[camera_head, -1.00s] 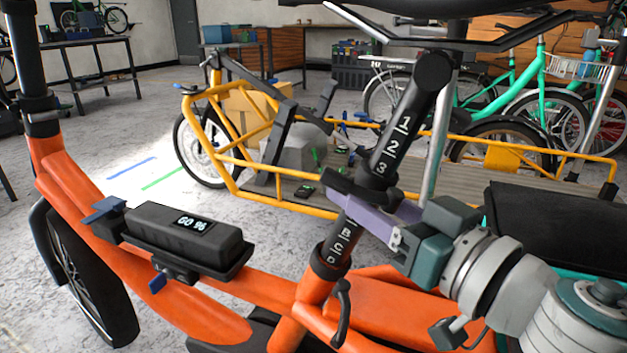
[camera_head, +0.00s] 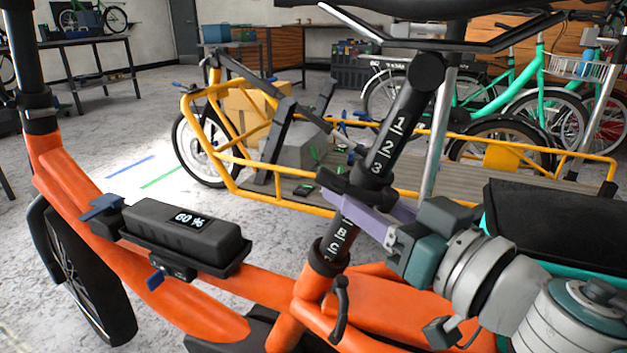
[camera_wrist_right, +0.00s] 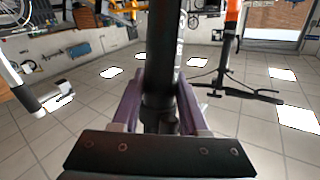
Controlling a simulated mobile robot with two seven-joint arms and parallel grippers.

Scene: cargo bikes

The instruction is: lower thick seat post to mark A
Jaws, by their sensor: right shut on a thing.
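The black seat post rises at a tilt from the orange bike frame (camera_head: 310,285). Its lower section (camera_head: 342,238), the thick seat post, carries white letters, with C just above the black collar (camera_head: 328,260) and B higher up; A cannot be made out behind my fingers. The upper section (camera_head: 390,150) carries 1, 2 and 3. My right gripper (camera_head: 350,200) is shut on the post around the joint between the sections. Its purple fingers flank the dark post (camera_wrist_right: 160,75) in the right wrist view (camera_wrist_right: 160,115). My left gripper is not in view.
The black saddle (camera_head: 440,10) is above. A lever (camera_head: 342,300) hangs beside the collar. A black display unit (camera_head: 185,232) reading 60 % sits on the frame to the left. A yellow cargo bike (camera_head: 270,190) stands behind. A black padded box (camera_head: 560,225) is at the right.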

